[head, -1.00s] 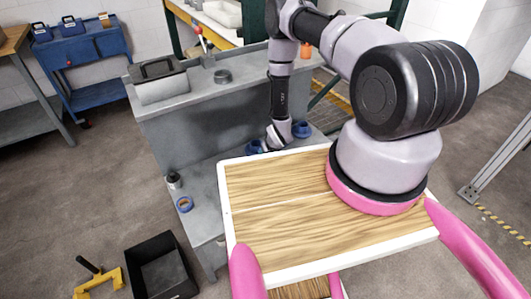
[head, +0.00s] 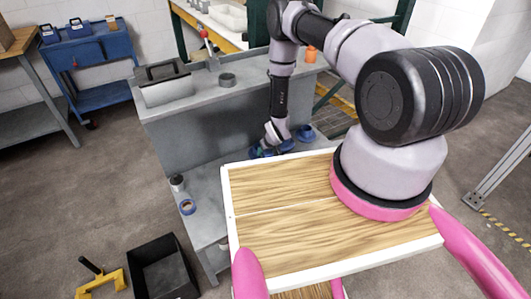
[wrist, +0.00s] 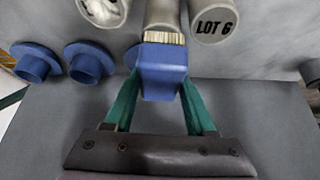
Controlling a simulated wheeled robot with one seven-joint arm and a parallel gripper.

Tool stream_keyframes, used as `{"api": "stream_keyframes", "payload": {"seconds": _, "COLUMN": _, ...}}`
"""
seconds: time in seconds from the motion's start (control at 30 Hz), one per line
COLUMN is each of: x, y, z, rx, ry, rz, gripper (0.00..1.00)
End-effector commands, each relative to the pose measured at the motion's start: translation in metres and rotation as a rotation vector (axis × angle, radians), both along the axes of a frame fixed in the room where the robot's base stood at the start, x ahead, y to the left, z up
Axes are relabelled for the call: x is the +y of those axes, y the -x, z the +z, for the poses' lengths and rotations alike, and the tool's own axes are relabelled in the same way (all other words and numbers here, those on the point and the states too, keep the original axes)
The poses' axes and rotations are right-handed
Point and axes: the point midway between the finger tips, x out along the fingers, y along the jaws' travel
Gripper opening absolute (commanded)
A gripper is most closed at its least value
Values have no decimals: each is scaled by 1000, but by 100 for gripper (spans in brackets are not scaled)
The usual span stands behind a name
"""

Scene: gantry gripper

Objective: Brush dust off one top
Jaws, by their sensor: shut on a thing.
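My gripper (wrist: 160,88) has green fingers that are shut on a blue brush (wrist: 163,75). The brush's pale bristles (wrist: 164,38) point up in the wrist view, against or very near a grey cylinder (wrist: 165,14). I cannot tell whether they touch. To the left is a cylinder (wrist: 104,10) whose end has whitish patches. To the right is a cylinder marked LOT 6 (wrist: 214,22). The tops are partly cut off by the frame. In the head view my gripper (head: 264,150) is small, low at the grey bench, and its fingers are hard to make out.
Blue flanged pieces (wrist: 32,64) (wrist: 86,61) stand left of the brush, one partly behind it. The grey bench (head: 165,135) carries a toolbox (head: 164,84) and a grey ring (head: 227,79). A black bin (head: 163,269) and a yellow tool (head: 100,283) are on the floor.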

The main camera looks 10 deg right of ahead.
Motion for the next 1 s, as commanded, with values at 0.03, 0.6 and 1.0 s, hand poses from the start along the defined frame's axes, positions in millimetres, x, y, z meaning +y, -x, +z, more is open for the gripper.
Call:
{"api": "stream_keyframes", "payload": {"seconds": 0.03, "x": 0, "y": -1, "z": 7, "rx": -3, "ry": -1, "rz": 0, "gripper": 0}}
{"api": "stream_keyframes", "payload": {"seconds": 0.6, "x": 0, "y": -1, "z": 50, "rx": -2, "ry": 0, "rz": 0, "gripper": 0}}
{"api": "stream_keyframes", "payload": {"seconds": 1.0, "x": 0, "y": -2, "z": 58, "rx": -4, "ry": 0, "rz": 0, "gripper": 0}}
